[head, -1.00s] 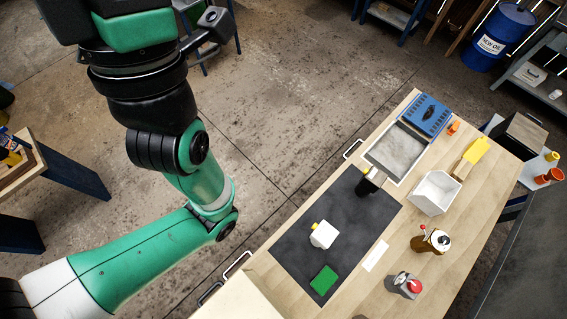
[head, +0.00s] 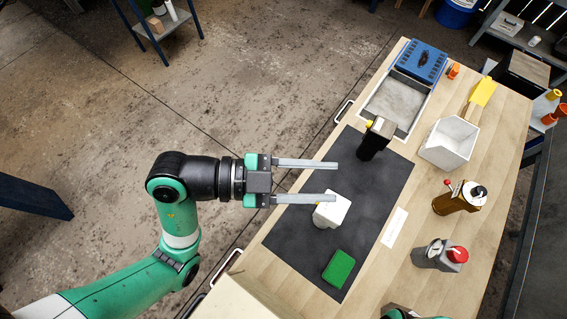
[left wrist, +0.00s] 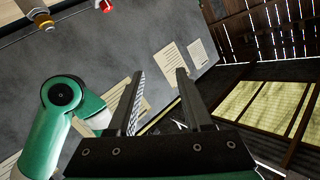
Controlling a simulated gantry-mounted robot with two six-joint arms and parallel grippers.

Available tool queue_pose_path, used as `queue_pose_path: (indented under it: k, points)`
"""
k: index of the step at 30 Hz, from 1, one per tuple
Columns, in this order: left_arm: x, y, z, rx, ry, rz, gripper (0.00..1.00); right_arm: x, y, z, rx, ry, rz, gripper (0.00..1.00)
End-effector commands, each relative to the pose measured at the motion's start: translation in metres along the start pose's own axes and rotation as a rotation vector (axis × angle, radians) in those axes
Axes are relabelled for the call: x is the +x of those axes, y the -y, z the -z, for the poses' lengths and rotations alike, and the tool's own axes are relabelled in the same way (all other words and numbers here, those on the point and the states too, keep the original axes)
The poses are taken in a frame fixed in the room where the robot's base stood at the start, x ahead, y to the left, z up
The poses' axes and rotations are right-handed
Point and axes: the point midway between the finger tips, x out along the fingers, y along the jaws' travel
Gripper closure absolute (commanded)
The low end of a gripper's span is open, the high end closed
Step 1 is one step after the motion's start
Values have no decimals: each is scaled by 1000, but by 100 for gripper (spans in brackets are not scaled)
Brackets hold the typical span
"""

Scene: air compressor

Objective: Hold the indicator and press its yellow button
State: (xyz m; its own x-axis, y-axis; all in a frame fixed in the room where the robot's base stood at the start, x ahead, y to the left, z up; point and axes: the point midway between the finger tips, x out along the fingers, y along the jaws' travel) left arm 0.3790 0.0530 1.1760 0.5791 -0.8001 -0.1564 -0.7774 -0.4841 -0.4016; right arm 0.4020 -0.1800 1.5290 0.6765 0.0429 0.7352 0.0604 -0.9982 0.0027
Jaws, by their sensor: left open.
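A white block (head: 331,212) stands on the dark mat (head: 280,228) in the head view; the lower finger of my left gripper overlaps its top edge. A black upright object (head: 374,143) with a small yellow spot (head: 369,124) stands farther up the mat. I cannot tell for sure which is the indicator. My left gripper (head: 337,181) is open and empty, its fingers pointing right over the mat, between the two objects in the picture. Contact with the block cannot be told. The open fingers also show in the left wrist view (left wrist: 161,73). My right gripper is not seen.
A green sponge-like block (head: 339,268) lies on the mat's near end. A white open box (head: 450,142), an amber bottle (head: 460,197) and a grey can with a red top (head: 441,254) stand to the right. A grey tray (head: 398,104) lies beyond the mat.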

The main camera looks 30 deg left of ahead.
Motion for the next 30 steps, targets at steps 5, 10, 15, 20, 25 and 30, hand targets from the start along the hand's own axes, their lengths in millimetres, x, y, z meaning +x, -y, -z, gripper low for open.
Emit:
queue_pose_path:
  k: [5,10,15,20,25,30]
  points:
    - [-11,-38,-124,-295,350,-11,50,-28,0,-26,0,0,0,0]
    - [-27,-54,-169,-447,517,10,50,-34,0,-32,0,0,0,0]
    - [-30,-56,-172,-467,537,13,50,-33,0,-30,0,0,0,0]
    - [-30,-55,-172,-465,534,13,50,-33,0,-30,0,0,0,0]
    - [-29,-55,-171,-463,533,12,50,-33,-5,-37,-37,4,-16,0]
    - [-29,-55,-171,-463,532,12,50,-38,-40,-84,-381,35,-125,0]
